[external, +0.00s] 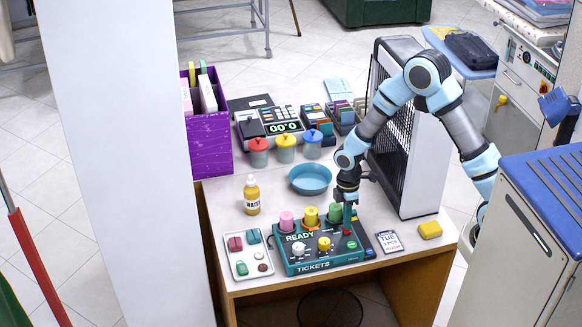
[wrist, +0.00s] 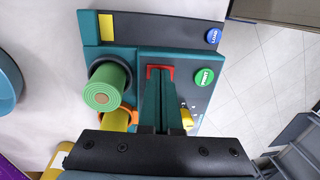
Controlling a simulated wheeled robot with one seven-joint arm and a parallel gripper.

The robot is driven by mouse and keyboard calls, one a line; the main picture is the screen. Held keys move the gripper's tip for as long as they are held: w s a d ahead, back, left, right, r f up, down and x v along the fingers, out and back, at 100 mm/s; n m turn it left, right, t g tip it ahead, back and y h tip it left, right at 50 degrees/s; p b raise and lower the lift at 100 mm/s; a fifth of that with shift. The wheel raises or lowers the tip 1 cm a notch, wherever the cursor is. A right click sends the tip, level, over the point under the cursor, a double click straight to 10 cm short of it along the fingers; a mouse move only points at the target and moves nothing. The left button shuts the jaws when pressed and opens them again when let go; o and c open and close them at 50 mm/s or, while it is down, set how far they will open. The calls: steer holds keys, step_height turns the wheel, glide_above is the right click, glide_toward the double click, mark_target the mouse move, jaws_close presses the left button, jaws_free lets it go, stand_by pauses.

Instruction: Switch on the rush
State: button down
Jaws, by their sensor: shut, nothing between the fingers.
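A teal ticket machine (external: 300,266) marked "READY" and "TICKETS" stands on the counter; its panel also shows in the wrist view (wrist: 190,62). It carries pink, yellow and green rolls, knobs, a green button (wrist: 204,77) and a blue button (wrist: 213,36). My gripper (external: 347,227) points down over the panel's right part, fingers together and empty. In the wrist view its fingertips (wrist: 160,74) are over a small red-framed part (wrist: 151,67), mostly hidden behind them. I cannot tell whether they touch it. No "rush" label is readable.
A white tray (external: 238,272) with coloured pieces is left of the machine. A date card (external: 389,242) and yellow block (external: 430,230) are right. A yellow bottle (external: 252,195) and blue bowl (external: 310,179) stand behind. A tall black-and-white panel (external: 430,160) stands beside my arm.

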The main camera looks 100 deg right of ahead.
steer(key=shift+r+p, duration=0.5)
steer(key=shift+r, duration=0.1)
step_height(320, 180, up, 13)
steer(key=d, duration=0.1)
steer(key=shift+d+f, duration=0.15)
steer(key=shift+d, duration=0.2)
steer(key=a+b, duration=0.1)
steer(key=b, duration=0.5)
steer(key=shift+a, duration=0.2)
steer(key=f, duration=0.4)
steer(key=a+f+p, duration=0.1)
steer(key=f, duration=0.4)
steer(key=f+p, duration=0.1)
steer(key=f, duration=0.3)
steer(key=shift+a+f, duration=0.35)
steer(key=shift+f, duration=0.05)
